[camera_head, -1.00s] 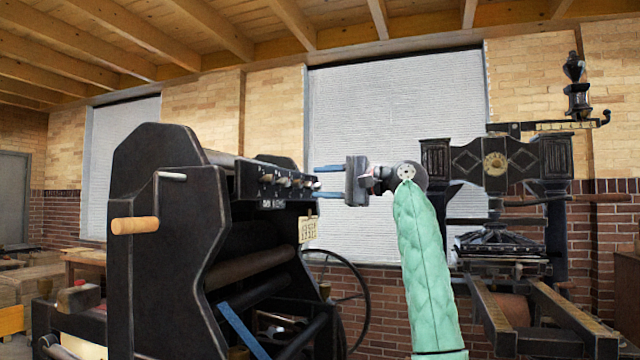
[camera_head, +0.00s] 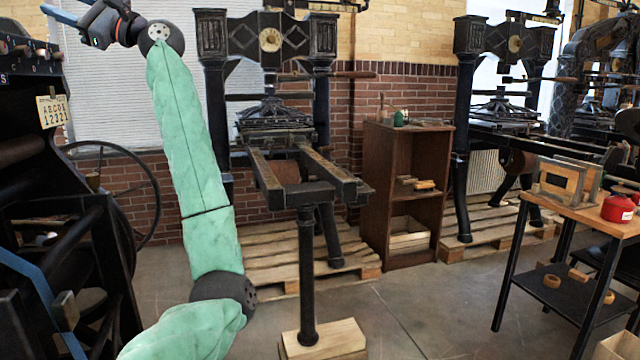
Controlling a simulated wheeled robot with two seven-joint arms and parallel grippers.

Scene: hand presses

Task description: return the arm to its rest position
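My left arm, in a pale green sleeve (camera_head: 187,140), comes in from the bottom left and reaches up, bent at a dark elbow joint (camera_head: 222,290). My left gripper (camera_head: 62,6) is at the top left, with its blue fingers apart and nothing seen between them. The upper finger is partly cut off by the picture's edge. The gripper appears above the black press (camera_head: 88,225) at the left edge; I cannot tell the distance between them. My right gripper is not in view.
A black hand press (camera_head: 270,45) stands behind my arm on a wooden pallet (camera_head: 350,268). A brown cabinet (camera_head: 378,185) and another press (camera_head: 466,110) are further right. A small table (camera_head: 575,208) holds a red canister (camera_head: 617,208). Grey floor (camera_head: 430,300) lies clear between them.

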